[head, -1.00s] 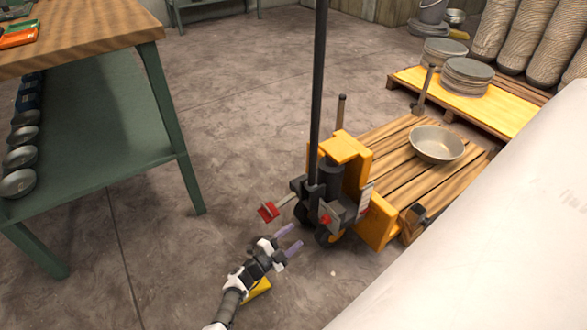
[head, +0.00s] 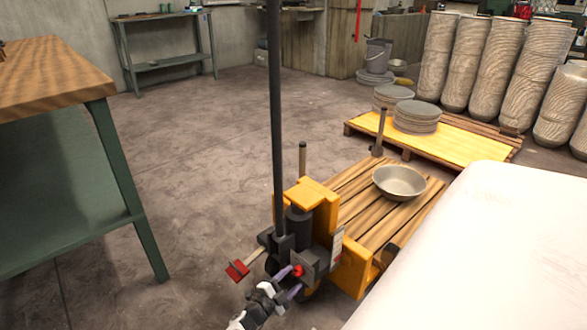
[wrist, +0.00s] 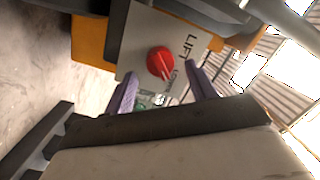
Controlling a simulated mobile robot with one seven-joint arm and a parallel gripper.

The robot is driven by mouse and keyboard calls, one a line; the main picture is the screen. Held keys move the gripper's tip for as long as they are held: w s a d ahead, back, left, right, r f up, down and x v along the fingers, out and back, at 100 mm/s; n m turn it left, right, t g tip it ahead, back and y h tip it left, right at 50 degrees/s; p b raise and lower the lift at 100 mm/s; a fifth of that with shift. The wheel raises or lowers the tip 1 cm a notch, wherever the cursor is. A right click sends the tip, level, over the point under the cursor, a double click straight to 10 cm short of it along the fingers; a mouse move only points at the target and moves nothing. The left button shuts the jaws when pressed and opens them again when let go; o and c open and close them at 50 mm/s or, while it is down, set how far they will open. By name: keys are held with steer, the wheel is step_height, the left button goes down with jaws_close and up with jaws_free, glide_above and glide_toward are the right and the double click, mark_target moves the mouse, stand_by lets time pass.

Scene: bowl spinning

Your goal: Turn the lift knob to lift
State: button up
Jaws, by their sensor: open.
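The red lift knob (wrist: 160,63) sits on a grey panel (wrist: 133,45) marked LIFT and LOWER. In the wrist view its pale pointer line appears to point toward the LOWER side. In the head view the knob (head: 298,270) is a small red spot on the front of the yellow pallet jack (head: 318,198). My gripper (wrist: 163,84) is open, with its two purple fingers on either side of the knob's line, just short of it. In the head view my gripper (head: 289,281) is close to the panel; contact cannot be told.
A red pedal (head: 237,270) sticks out left of the knob. A tall dark pole (head: 276,120) rises from the jack. A wooden pallet (head: 365,215) with a metal bowl (head: 398,181) lies behind. A large white surface (head: 480,260) fills the right. A workbench (head: 50,75) stands left.

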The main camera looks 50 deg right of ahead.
steer(key=shift+d, duration=0.95)
steer(key=c, duration=1)
